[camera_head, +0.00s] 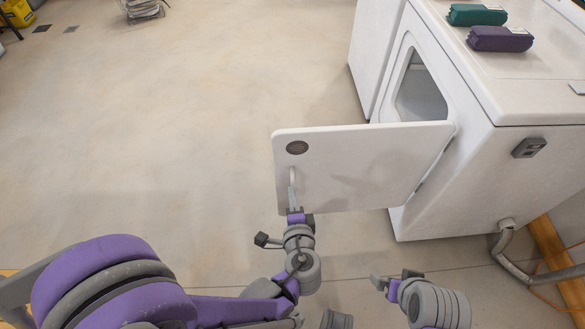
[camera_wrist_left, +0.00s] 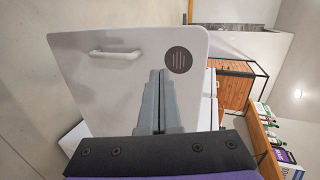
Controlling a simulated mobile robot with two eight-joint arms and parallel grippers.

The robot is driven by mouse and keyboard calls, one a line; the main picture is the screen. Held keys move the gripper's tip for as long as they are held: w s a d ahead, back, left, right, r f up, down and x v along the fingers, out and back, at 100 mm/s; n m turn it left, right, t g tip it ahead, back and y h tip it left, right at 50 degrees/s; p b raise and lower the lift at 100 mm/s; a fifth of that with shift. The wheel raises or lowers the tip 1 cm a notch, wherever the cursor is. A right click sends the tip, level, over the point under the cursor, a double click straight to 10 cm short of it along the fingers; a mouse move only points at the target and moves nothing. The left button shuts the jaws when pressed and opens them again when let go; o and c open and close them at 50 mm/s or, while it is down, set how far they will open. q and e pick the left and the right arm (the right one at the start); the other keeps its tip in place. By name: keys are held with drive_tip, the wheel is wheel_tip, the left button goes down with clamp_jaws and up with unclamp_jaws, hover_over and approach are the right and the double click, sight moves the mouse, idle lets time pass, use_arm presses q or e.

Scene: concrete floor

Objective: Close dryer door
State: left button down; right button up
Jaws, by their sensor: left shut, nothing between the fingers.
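The white dryer (camera_head: 450,150) stands at the right in the head view. Its door (camera_head: 365,165) stands wide open, swung out to the left, and the opening (camera_head: 420,92) is visible. The door has a dark round vent and a white handle (camera_wrist_left: 115,53), seen in the left wrist view. My left gripper (camera_head: 292,190) is shut and empty, in front of the door near the handle; whether it touches the door I cannot tell. The closed fingers also show in the left wrist view (camera_wrist_left: 158,85). My right gripper (camera_head: 378,284) is low, in front of the dryer, its jaws unclear.
A green object (camera_head: 477,15) and a purple object (camera_head: 500,39) lie on the dryer top. A hose (camera_head: 510,255) runs from the dryer's lower side. Another white appliance (camera_head: 375,45) stands beyond.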

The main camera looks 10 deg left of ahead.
use_arm(q)
drive_tip(key=b, duration=0.2)
approach(290, 154)
drive_tip(key=shift+m, duration=0.3)
drive_tip(key=x, duration=0.5)
drive_tip(key=shift+f, duration=0.4)
drive_tip(key=shift+w+a+t, duration=0.2)
drive_tip(key=shift+w+t, duration=0.2)
drive_tip(key=shift+w, duration=0.25)
